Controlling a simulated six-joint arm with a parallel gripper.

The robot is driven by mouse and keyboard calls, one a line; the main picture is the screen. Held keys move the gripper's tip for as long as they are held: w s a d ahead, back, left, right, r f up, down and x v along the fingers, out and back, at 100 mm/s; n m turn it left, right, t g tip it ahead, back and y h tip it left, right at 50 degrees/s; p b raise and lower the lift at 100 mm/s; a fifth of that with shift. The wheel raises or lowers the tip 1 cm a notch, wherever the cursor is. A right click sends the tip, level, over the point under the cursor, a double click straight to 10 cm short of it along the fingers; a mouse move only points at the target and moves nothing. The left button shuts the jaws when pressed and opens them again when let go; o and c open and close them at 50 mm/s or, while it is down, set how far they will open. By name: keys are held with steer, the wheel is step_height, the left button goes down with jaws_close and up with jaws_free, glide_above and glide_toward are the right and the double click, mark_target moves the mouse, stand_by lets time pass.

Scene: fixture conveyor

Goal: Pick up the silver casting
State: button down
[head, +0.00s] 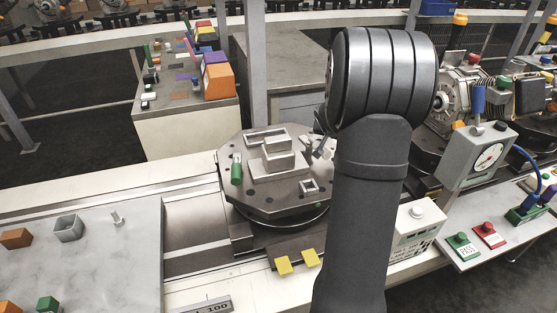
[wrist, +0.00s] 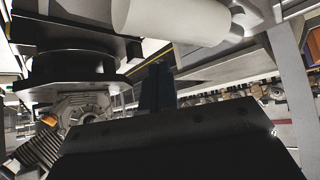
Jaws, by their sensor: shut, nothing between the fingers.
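A silver-grey finned round housing (head: 458,98), which looks like a casting, stands on the conveyor at the right, partly hidden by my arm. It looks like the ribbed metal housing (wrist: 92,104) in the wrist view. Grey metal parts (head: 278,153) also sit on the octagonal fixture plate (head: 262,207), and a hollow grey box (head: 69,228) stands on the left table. I cannot tell which of these is the silver casting. My gripper (wrist: 158,75) shows dark in the wrist view, shut and empty. In the head view my arm hides most of it.
A grey gauge box (head: 474,155) and a white box (head: 417,225) stand right of my arm. The left table (head: 110,270) has orange and green blocks and bare room.

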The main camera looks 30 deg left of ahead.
jaws_free()
steer(key=s+a+r+n+g, duration=0.2)
steer(key=s+a+r+n, duration=0.15)
steer(key=s+r, duration=0.5)
steer(key=n+g+y, duration=0.2)
steer(key=n+g, duration=0.1)
steer(key=n, duration=0.1)
glide_toward(280, 139)
steer(key=x, duration=0.7)
steer(key=shift+d, duration=0.1)
steer(key=shift+a+x, duration=0.15)
steer(key=shift+x, duration=1.5)
steer(key=shift+a+x, duration=0.1)
steer(key=shift+x, duration=1.55)
